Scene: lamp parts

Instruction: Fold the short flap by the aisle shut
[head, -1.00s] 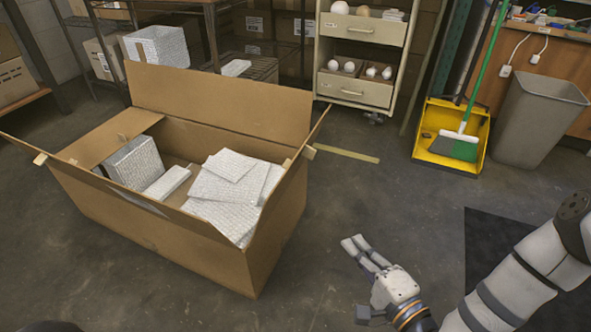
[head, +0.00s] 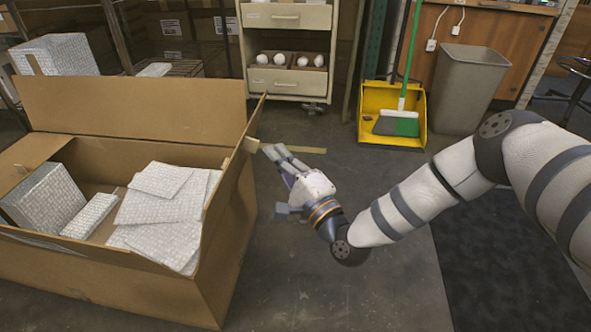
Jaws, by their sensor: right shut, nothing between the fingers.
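A large open cardboard box (head: 110,285) stands on the floor at the left. Its right short flap (head: 236,160) stands up and leans outward, seen nearly edge-on. The left short flap (head: 24,160) lies inward over the box. The long back flap (head: 130,108) stands up. My right gripper (head: 279,153) is shut and empty, just right of the right short flap, its fingers pointing up and left. A small gap seems to separate them; contact cannot be told. My left gripper is not in view.
Wrapped packages (head: 165,205) fill part of the box. A drawer cabinet (head: 287,50) stands behind. A yellow dustpan (head: 385,115) with a broom and a grey bin (head: 468,85) are at the back right. The floor right of the box is clear up to a dark mat (head: 500,250).

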